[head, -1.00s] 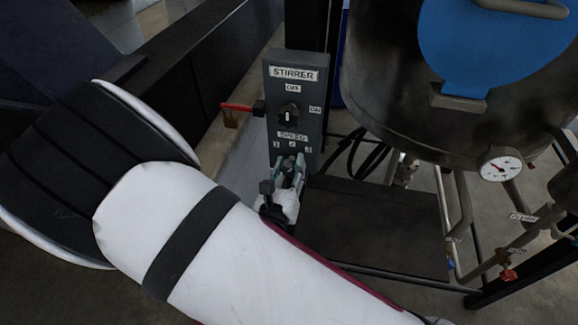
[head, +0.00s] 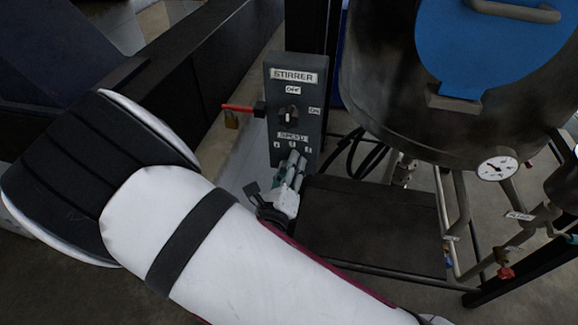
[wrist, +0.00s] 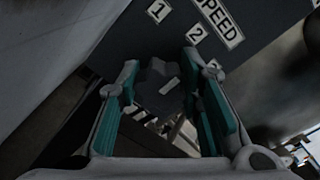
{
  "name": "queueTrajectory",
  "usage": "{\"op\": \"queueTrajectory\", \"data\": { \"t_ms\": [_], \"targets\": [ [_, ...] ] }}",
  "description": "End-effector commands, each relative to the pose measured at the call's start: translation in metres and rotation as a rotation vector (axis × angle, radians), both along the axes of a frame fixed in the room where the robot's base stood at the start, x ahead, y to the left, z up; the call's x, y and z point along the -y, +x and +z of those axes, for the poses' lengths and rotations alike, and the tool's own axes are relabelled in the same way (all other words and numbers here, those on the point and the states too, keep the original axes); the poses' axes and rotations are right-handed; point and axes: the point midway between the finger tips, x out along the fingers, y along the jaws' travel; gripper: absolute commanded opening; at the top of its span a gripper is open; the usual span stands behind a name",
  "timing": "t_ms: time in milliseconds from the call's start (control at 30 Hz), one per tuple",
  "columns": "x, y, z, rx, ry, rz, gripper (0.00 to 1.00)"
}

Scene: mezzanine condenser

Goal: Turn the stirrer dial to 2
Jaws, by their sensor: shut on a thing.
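The grey stirrer box (head: 283,75) stands upright in the head view, with a speed dial low on its face. In the wrist view the dark speed dial (wrist: 158,85) sits between the teal-padded fingers of my gripper (wrist: 165,95), which is shut on it. The dial's white mark slants up and right, roughly towards the labels 2 (wrist: 195,33) and 3; I cannot tell which exactly. The label 1 (wrist: 158,11) lies up and left of it. In the head view my gripper (head: 294,163) covers the dial below the speed labels.
An upper OFF/ON switch (head: 289,115) is on the same box. A steel tank (head: 390,90) with a gauge (head: 498,168) and pipes stands right. A dark platform (head: 375,225) lies below.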

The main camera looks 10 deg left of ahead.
Motion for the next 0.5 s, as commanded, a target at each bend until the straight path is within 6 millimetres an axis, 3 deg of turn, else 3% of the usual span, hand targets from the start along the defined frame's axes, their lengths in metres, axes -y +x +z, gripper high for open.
{"op": "queueTrajectory", "data": {
  "t_ms": [367,400,467,500],
  "targets": [
    [-0.0008,-0.0002,-0.0004,-0.001,-0.003,0.002,0.05],
    [-0.0008,-0.0002,-0.0004,-0.001,-0.003,0.002,0.40],
    [-0.0008,-0.0002,-0.0004,-0.001,-0.003,0.002,0.53],
    [-0.0007,-0.0002,-0.0003,-0.001,-0.003,0.002,0.54]
  ]
}}
